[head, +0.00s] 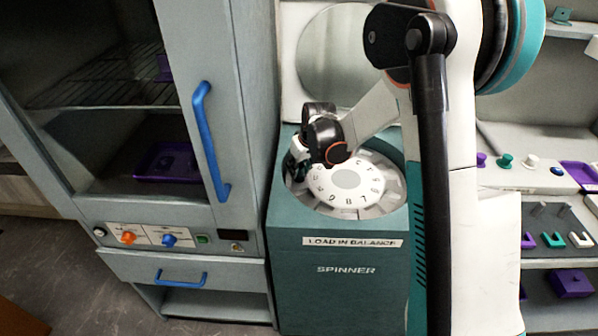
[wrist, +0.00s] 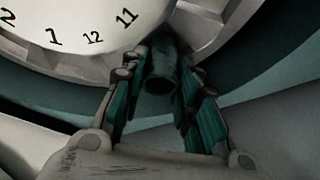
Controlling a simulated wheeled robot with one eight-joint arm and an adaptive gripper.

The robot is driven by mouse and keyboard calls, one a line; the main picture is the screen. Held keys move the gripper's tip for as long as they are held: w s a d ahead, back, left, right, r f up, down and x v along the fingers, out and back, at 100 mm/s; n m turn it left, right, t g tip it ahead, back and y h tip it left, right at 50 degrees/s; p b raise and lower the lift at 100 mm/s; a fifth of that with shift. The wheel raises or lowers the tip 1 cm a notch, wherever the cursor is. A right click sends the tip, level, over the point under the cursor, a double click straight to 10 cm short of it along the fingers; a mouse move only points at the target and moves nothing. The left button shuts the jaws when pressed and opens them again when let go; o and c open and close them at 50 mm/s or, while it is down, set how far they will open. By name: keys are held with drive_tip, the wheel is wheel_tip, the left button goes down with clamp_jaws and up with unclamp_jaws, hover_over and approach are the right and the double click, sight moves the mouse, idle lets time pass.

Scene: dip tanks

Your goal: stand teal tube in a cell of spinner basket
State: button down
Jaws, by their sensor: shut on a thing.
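The teal tube (wrist: 161,84) is between the fingers of my gripper (wrist: 160,92) in the wrist view, with its open mouth toward the camera. My gripper is shut on it. The tube is at the outer edge of the spinner basket (wrist: 188,28), close to the number 11. Its lower end is hidden, so I cannot tell whether it is inside a cell. In the head view the spinner basket (head: 350,210) has a white numbered disc (head: 345,181) in the middle. My gripper (head: 296,168) is at its left rim, and the tube is hidden there.
The spinner housing (head: 345,290) surrounds the basket, and its round lid (head: 335,55) stands raised behind. A cabinet with a blue handle (head: 208,140) is close on the left. Shelves with purple, teal and white items (head: 570,284) are on the right.

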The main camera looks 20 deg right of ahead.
drive_tip(key=shift+f, duration=0.45)
drive_tip(key=shift+f, duration=0.15)
drive_tip(key=c, duration=1.2)
unclamp_jaws()
